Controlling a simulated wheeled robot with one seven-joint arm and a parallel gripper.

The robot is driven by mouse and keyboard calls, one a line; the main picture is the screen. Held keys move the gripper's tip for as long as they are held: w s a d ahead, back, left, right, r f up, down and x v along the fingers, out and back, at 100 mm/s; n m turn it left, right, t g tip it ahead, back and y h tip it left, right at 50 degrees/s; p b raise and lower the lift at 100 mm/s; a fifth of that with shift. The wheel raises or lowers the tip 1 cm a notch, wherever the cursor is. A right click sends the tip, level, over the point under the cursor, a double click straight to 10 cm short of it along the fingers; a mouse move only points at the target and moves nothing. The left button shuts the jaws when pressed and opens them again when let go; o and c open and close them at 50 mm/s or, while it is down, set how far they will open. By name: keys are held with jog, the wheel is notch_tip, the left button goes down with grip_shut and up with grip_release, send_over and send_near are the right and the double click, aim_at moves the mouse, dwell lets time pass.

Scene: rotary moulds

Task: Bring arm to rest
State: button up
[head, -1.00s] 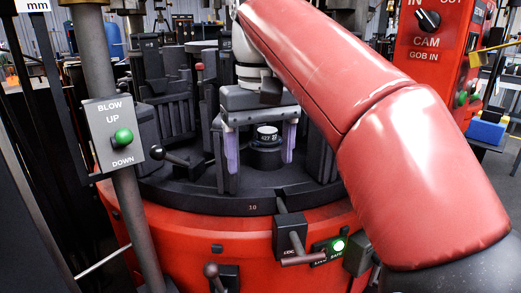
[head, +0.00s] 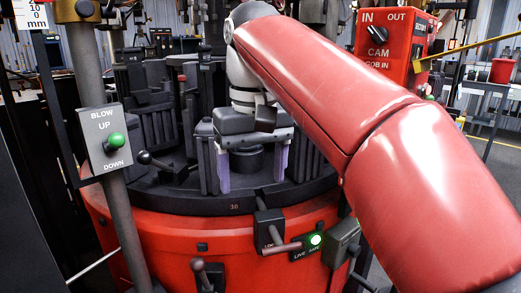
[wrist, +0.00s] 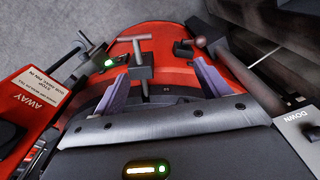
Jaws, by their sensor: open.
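My gripper (head: 252,172) hangs below my red arm, over the front of the dark round mould table (head: 165,195). Its two pale purple fingers are spread wide with nothing between them. A dark round block (head: 247,163) shows behind and between the fingers; its top is partly hidden by the gripper body. In the wrist view my gripper (wrist: 160,82) is also open, with the red machine base (wrist: 185,72) and a T-shaped lever (wrist: 138,55) beyond the fingertips.
A blow lever panel (head: 106,140) on a post stands at the left. Dark mould halves (head: 208,165) stand close to the left finger. A lock lever (head: 268,230) and a green-lit switch (head: 315,240) are on the base front. A red cam box (head: 395,50) stands at the back right.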

jog(key=s+d+f+m+t, duration=0.2)
jog(key=s+d+f+m, duration=0.15)
jog(key=d+f, duration=0.65)
jog(key=s+d+f+m+t, duration=0.1)
jog(key=s+d+f, duration=0.3)
jog(key=d+f, duration=0.1)
jog(key=s+d+f+m+t, duration=0.1)
jog(key=s+d+f+t, duration=0.1)
jog(key=s+d+f, duration=0.2)
notch_tip(320, 180, down, 4)
jog(key=shift+s+d+r, duration=0.2)
jog(key=shift+d+r, duration=0.05)
jog(key=shift+d, duration=0.25)
jog(key=shift+a, duration=0.1)
